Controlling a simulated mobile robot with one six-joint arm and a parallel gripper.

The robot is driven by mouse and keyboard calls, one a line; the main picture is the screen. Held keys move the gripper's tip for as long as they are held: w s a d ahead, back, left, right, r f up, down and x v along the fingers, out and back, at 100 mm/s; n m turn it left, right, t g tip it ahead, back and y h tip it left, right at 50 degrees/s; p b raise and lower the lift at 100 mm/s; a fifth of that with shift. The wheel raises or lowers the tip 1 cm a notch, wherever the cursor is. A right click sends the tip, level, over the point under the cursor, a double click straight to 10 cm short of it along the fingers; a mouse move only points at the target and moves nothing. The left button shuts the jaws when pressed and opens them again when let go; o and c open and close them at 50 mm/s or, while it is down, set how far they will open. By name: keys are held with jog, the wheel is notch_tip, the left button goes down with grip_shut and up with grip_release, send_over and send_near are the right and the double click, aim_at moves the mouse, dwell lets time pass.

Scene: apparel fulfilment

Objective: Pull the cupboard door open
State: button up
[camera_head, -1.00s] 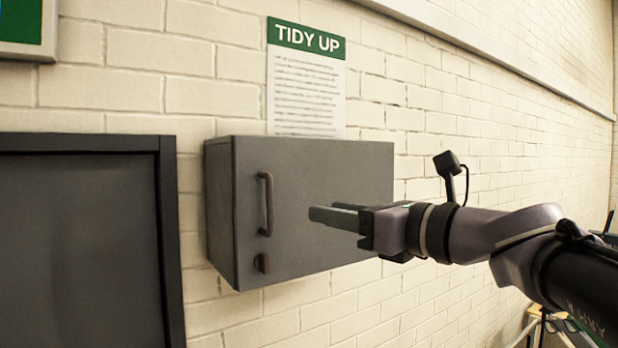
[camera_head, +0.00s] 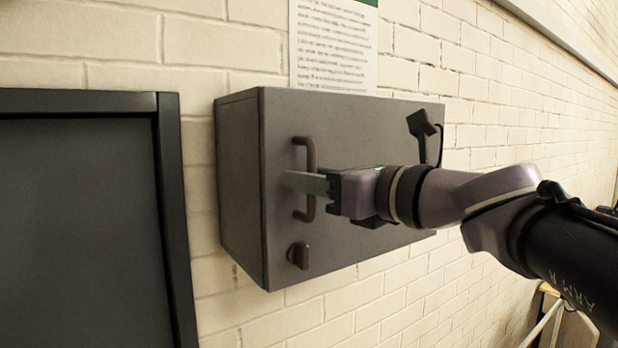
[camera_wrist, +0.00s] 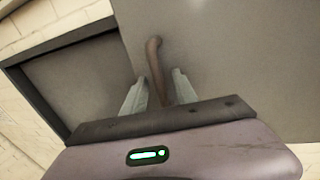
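The cupboard (camera_head: 238,190) is a dark grey box on the wall. Its door (camera_head: 370,130) looks closed, its front flush with the box. A brown vertical bar handle (camera_head: 310,157) sits near the door's left edge, with a small brown latch knob (camera_head: 298,255) below it. My gripper (camera_head: 290,182) reaches in from the right at the handle's middle in the head view. In the wrist view the handle (camera_wrist: 155,62) runs between my two fingers (camera_wrist: 159,76), with a narrow gap seen on each side. The fingers are open around it; the handle's lower part is hidden.
A dark framed panel (camera_head: 168,200) is on the wall left of the cupboard. A paper notice (camera_head: 333,45) hangs just above the cupboard. The wall (camera_head: 215,310) is pale brick. A table-like object (camera_head: 555,315) shows at the lower right.

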jog(key=shift+s+d, duration=0.15)
jog(key=shift+c, duration=0.6)
grip_shut()
dwell(0.5)
